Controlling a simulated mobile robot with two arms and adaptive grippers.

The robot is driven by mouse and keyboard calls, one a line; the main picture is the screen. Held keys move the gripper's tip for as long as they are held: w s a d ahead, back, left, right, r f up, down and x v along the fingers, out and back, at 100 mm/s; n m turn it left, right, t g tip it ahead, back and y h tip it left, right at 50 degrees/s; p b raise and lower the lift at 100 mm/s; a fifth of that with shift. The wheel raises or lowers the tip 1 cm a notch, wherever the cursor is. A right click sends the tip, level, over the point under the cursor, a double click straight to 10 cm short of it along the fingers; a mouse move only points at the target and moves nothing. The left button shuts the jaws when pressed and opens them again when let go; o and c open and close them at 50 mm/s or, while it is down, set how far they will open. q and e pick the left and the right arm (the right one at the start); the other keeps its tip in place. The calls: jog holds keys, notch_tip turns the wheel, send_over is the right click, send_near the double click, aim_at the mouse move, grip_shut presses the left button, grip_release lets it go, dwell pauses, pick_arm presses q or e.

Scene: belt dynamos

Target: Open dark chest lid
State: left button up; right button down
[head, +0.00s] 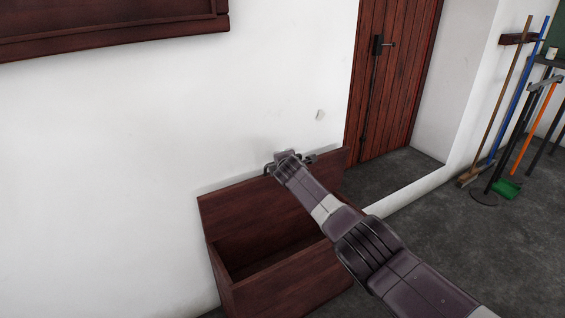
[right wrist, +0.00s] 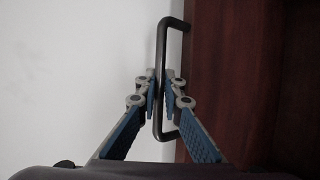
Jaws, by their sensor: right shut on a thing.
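The dark red-brown chest (head: 275,296) stands against the white wall, and its inside shows in the head view. Its lid (head: 245,210) is raised, standing up at the back near the wall. My right gripper (head: 282,160) is at the lid's upper edge, its arm crossing in front of the lid's right part. In the right wrist view, my right gripper (right wrist: 160,88) is shut on the black bar handle (right wrist: 161,48), one finger on each side. The lid's wood (right wrist: 222,85) shows right of the handle. My left gripper is not in view.
A wooden door (head: 395,80) is right of the chest. Brooms and other long-handled tools (head: 515,110) lean at the far right. A dark wooden piece (head: 110,28) hangs on the wall at upper left. The grey floor (head: 430,230) on the right is clear.

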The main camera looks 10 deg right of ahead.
jog(key=shift+w+r, duration=0.1)
jog(key=shift+r, duration=0.05)
jog(key=c, duration=2)
grip_release()
jog(key=shift+c, duration=0.2)
jog(key=shift+s, duration=0.2)
jog(key=v, duration=1.1)
jog(key=shift+s+r, duration=0.15)
jog(key=shift+s, duration=0.15)
